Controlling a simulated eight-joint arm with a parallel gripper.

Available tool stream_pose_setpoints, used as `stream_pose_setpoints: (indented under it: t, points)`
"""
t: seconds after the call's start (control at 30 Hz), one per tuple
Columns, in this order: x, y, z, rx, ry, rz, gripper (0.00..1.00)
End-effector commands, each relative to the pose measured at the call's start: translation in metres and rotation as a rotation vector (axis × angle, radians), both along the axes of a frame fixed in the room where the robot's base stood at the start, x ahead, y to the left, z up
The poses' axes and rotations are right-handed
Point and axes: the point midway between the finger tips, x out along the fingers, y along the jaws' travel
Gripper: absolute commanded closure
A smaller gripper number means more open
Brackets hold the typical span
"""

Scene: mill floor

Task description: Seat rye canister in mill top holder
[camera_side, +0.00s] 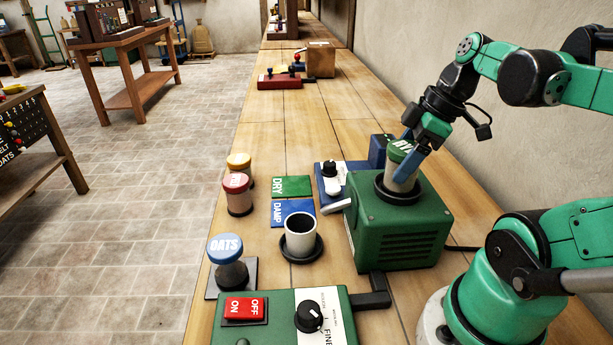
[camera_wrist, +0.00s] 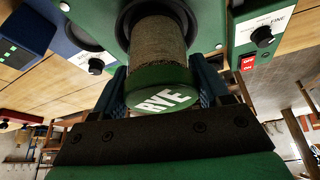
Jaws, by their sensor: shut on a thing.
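The rye canister (camera_side: 399,179) has a green lid marked RYE and a clear body of brown grain. It stands about upright, lid up, at the black ring holder (camera_side: 401,199) on top of the green mill (camera_side: 400,238). In the wrist view its lower end meets the holder (camera_wrist: 122,22), within the ring; I cannot tell whether it rests fully on the bottom. My gripper (camera_side: 406,146) is above the mill, its blue fingers shut on the canister near the lid (camera_wrist: 165,97). The fingers hide part of the lid in the side view.
An oats canister (camera_side: 231,268), a red-lidded canister (camera_side: 238,198) and a yellow-lidded one (camera_side: 239,162) stand along the left edge. A white cup (camera_side: 300,236) sits left of the mill. A switch panel (camera_side: 270,320) is in front; a blue device (camera_side: 330,180) is behind.

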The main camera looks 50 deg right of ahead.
Motion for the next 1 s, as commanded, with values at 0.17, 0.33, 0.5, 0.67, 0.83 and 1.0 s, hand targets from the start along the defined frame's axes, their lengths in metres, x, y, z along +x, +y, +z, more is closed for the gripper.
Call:
stream_pose_setpoints:
  t: [0.17,0.33,0.5,0.67,0.83,1.0]
  points:
    - [0.000,0.000,-0.002,0.000,0.000,0.000,0.18]
    - [0.000,0.000,-0.002,0.000,0.000,0.000,0.18]
    - [-0.001,-0.001,0.001,0.000,0.000,-0.001,0.18]
    - [-0.005,-0.004,0.013,0.001,0.000,-0.002,0.18]
    - [-0.011,-0.006,0.027,0.000,0.000,-0.002,0.18]
    - [-0.015,-0.009,0.041,0.000,0.000,-0.002,0.18]
